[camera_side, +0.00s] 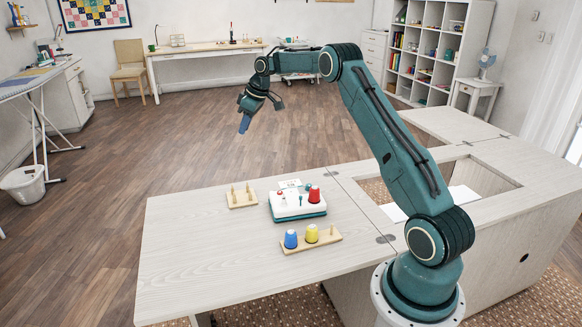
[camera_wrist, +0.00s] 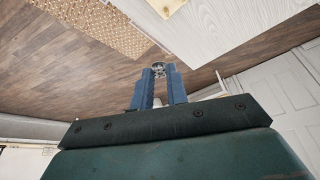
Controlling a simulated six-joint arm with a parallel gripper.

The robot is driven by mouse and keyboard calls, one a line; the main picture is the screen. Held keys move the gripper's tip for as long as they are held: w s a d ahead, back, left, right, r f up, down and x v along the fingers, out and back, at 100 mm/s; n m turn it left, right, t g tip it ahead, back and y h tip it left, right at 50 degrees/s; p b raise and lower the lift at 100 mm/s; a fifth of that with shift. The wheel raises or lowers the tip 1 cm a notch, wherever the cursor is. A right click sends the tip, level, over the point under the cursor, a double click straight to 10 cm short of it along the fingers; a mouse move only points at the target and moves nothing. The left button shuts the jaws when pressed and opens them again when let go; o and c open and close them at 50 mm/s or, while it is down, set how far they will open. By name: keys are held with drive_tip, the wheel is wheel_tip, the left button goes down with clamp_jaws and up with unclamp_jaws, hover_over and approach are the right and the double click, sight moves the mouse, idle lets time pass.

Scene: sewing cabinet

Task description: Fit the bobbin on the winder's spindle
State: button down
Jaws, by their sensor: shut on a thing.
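My gripper (camera_side: 244,123) is raised in the air behind and above the table's far edge in the side view. In the wrist view its two blue fingers (camera_wrist: 160,88) are shut on a small metallic bobbin (camera_wrist: 161,68) at their tips. The bobbin cannot be made out in the side view. The winder (camera_side: 297,208), a white box with a teal base, stands on the table, well below my gripper and to its right. It carries a red cone of thread (camera_side: 314,194) and small posts. Which post is the spindle is too small to tell.
A wooden peg board (camera_side: 241,199) stands left of the winder. A wooden rack (camera_side: 328,242) with blue (camera_side: 290,239) and yellow (camera_side: 312,233) cones lies in front of it. The pale tabletop (camera_side: 190,255) is bare at front left. An open recess (camera_side: 478,176) lies at right.

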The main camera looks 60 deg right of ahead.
drive_tip(key=shift+s, duration=0.1)
drive_tip(key=s+a+f+n+y, duration=0.1)
drive_tip(key=s+a+f+n, duration=0.1)
drive_tip(key=s, duration=0.6)
drive_tip(key=s+a+f+n+y, duration=0.1)
drive_tip(key=s+a+f+n, duration=0.1)
drive_tip(key=s+f+n, duration=0.2)
drive_tip(key=shift+s+a+f+g, duration=0.4)
drive_tip(key=shift+s+f, duration=1.35)
drive_tip(key=shift+s, duration=0.8)
drive_tip(key=shift+f, duration=0.2)
drive_tip(key=shift+f, duration=2)
drive_tip(key=shift+f, duration=0.8)
idle(1.1)
